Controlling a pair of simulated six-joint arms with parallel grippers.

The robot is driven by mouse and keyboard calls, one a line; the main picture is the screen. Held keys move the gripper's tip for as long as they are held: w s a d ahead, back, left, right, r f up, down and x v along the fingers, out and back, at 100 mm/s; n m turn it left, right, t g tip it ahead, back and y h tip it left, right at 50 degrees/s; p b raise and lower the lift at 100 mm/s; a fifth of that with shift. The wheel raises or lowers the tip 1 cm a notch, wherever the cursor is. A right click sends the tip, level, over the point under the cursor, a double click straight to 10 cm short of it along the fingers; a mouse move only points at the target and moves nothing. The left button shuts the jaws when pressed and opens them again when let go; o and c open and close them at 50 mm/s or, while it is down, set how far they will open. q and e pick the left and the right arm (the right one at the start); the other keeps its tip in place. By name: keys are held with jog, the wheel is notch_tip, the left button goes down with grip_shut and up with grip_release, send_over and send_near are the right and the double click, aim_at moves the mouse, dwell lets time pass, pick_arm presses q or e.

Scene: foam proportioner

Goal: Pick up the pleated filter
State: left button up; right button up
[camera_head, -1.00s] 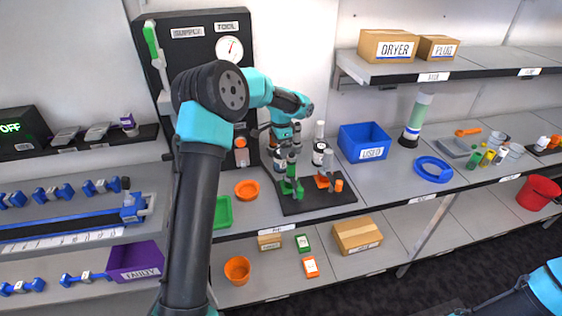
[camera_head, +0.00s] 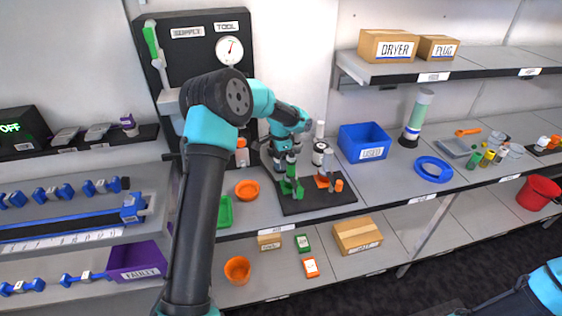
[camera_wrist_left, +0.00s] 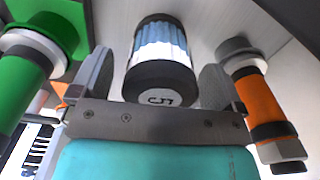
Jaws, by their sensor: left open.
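The pleated filter (camera_wrist_left: 160,45), a cylinder with pale blue and white pleats and black end caps, shows in the left wrist view. Its labelled black cap faces the camera. My left gripper (camera_wrist_left: 158,88) is open, with one finger on each side of the filter. The fingers look apart from it, with a gap on both sides. In the head view my left gripper (camera_head: 283,158) is over the back left of the black mat (camera_head: 315,203); I cannot make out the filter for certain there. My right gripper is out of view.
In the wrist view a green cylinder (camera_wrist_left: 22,80) stands left of the gripper and an orange one (camera_wrist_left: 261,105) right. In the head view a black-and-white canister (camera_head: 320,152) stands close right of the gripper. A blue bin (camera_head: 364,141) is farther right.

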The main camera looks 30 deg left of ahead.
pick_arm(q)
jog(key=c, duration=1)
jog(key=shift+r, duration=0.1)
notch_tip(320, 180, up, 10)
jog(key=shift+f, duration=0.1)
dwell(0.3)
dwell(0.4)
